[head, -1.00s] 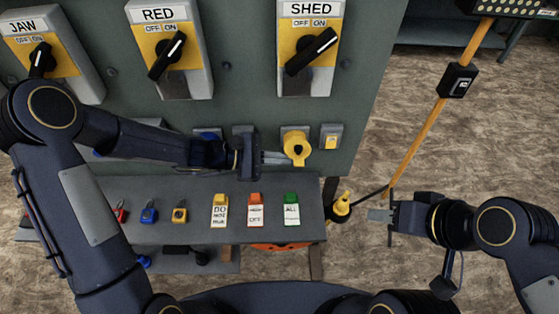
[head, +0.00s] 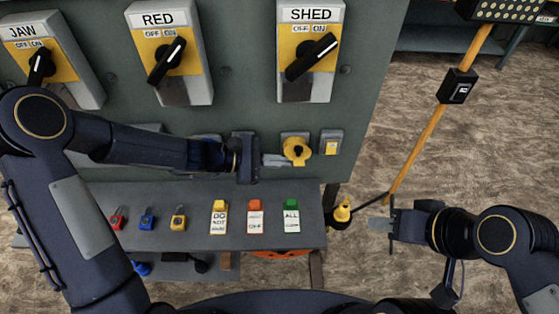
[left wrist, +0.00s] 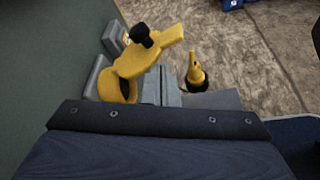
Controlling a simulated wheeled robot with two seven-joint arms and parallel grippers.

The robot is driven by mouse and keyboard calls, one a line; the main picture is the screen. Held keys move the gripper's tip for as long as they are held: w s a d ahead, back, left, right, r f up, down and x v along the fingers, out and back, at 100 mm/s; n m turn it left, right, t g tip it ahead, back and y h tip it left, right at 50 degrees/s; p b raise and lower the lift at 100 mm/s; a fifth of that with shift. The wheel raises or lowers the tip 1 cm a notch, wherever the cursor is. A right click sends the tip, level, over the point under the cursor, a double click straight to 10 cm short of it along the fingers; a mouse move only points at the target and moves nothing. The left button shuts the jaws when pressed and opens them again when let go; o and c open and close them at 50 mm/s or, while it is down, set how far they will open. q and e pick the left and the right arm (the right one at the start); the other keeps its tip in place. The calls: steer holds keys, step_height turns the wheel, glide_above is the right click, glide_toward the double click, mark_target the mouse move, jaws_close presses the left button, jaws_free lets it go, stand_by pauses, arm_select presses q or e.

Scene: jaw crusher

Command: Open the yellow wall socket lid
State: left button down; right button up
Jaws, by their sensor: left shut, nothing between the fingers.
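The yellow wall socket (head: 296,151) is on the lower right of the grey-green panel. In the left wrist view its yellow lid (left wrist: 145,58), with a black knob, stands out at an angle from the round body, with a dark gap between them. My left gripper (head: 277,160) is shut and empty, its fingertips just left of the socket in the head view. In the left wrist view the fingers (left wrist: 168,84) are close beside the lid; I cannot tell whether they touch. My right gripper (head: 380,224) is away from the panel; its finger gap is not clear.
A small grey box with a yellow face (head: 331,142) sits right of the socket. A shelf (head: 150,236) below holds padlocks and tags. Rotary switches, including the SHED one (head: 310,60), are above. A yellow pole (head: 415,155) stands at right, with open floor around it.

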arm_select(q)
steer(key=b+v, duration=0.1)
steer(key=v, duration=0.7)
steer(key=s+a+r+m+t+y, duration=0.1)
steer(key=s+a+m+y, duration=0.4)
steer(key=s, duration=0.5)
steer(key=s+a+r+m+t+y, duration=0.2)
steer(key=s+a+r+m+y, duration=0.2)
steer(key=s+a+m, duration=0.4)
steer(key=s+a+y, duration=0.1)
steer(key=s, duration=0.1)
steer(key=shift+s+a+r+t, duration=0.2)
steer(key=shift+s+a+t, duration=0.05)
steer(key=shift+a+t, duration=0.05)
